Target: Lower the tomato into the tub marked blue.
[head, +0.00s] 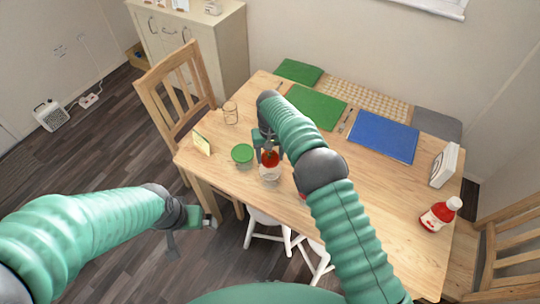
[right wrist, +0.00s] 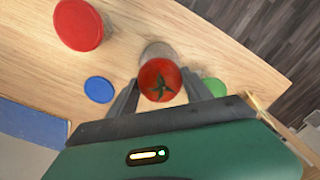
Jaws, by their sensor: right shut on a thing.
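The red tomato (head: 270,159) is held in my right gripper (head: 268,150) over the table. The right wrist view shows it (right wrist: 160,80) between the two fingers (right wrist: 160,93). A clear or greyish container (head: 270,176) shows just below the tomato, partly covered by it; I cannot read any mark on it. A round blue top or disc (right wrist: 99,89) lies left of the tomato in the right wrist view; my right arm hides it in the head view. My left gripper (head: 192,218) hangs empty before the table's near left edge, its fingers unclear.
A green-topped round thing (head: 242,154) stands close left of my right gripper. A red round top (right wrist: 78,24) is also near. A wire holder (head: 231,113), a yellow card (head: 202,144), a blue mat (head: 383,137) and a red bottle (head: 440,215) are on the table.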

